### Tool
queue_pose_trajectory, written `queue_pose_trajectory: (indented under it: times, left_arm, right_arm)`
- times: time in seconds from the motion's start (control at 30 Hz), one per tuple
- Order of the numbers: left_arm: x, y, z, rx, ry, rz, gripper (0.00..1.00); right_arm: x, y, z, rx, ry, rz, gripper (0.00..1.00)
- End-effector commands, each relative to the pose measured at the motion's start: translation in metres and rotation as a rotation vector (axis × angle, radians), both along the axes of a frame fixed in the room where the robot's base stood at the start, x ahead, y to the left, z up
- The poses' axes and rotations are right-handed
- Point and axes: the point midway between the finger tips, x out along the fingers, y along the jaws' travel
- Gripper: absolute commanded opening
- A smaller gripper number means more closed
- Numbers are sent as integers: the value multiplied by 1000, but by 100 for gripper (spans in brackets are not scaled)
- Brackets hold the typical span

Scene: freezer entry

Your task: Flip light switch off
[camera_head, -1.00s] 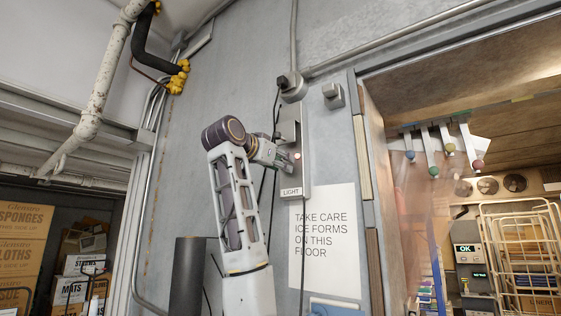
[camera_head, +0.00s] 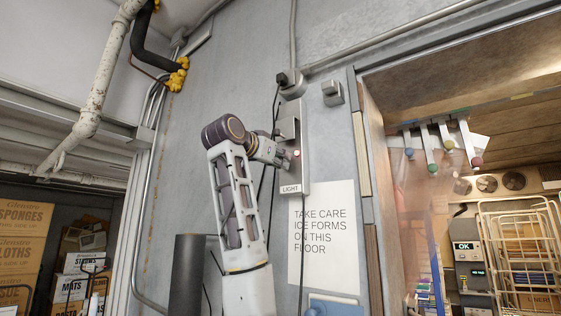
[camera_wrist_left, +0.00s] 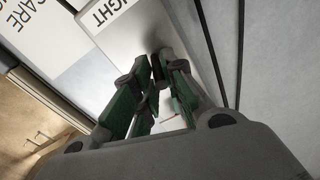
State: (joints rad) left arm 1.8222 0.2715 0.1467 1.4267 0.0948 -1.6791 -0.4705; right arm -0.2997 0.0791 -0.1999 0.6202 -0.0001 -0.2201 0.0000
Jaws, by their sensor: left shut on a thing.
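The light switch has a tall grey plate (camera_head: 302,172) on the metal wall, with a lit red lamp (camera_head: 296,153) and a "LIGHT" label (camera_head: 291,189) at its bottom. My left gripper (camera_head: 286,159) reaches the plate from the left, just beside the lamp. In the left wrist view its green-sided fingers (camera_wrist_left: 157,66) are closed together in front of the plate (camera_wrist_left: 150,32), around a small dark part between the tips. This looks like the switch lever, mostly hidden by the fingers. My right gripper is in neither view.
A conduit and plug (camera_head: 291,80) sit above the plate, with a small grey box (camera_head: 332,93) to the right. Black cables hang beside the plate. A warning sign (camera_head: 323,235) is below. The freezer doorway with hanging strips (camera_head: 428,150) is at right.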

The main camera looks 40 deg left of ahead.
Motion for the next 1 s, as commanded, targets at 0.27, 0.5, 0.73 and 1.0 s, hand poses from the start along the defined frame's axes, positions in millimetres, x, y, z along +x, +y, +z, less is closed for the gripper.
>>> queue_pose_trajectory:
  times: [0.27,0.5,0.73,1.0]
  left_arm:
    - [-3,1,-4,8,-65,4,0]
    - [-4,2,-8,17,-145,5,0]
    - [-5,2,-13,27,-229,5,0]
    - [-5,2,-18,38,-332,5,0]
  right_arm:
    - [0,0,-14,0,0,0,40]
    - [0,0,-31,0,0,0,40]
    - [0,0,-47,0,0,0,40]
    - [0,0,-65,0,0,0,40]
